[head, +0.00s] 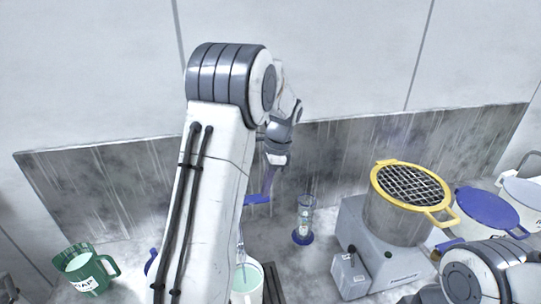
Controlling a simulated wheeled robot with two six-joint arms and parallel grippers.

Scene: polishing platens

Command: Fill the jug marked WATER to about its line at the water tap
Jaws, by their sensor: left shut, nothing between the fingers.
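My left arm rises through the middle of the head view and bends over at the top. Its gripper (270,180) points down at the far side, shut and empty, just above a blue lever (257,199). I cannot tell whether they touch. Below the lever, a tap spout (240,238) stands partly behind my arm. A pale green vessel (247,286) is under the spout, half hidden by my arm. Its marking and fill line do not show, so I cannot tell whether it is the WATER jug. My right arm shows at lower right, but its gripper does not.
A green jug (84,268) with a partly readable label stands at far left. A blue handle (151,262) shows beside my arm.

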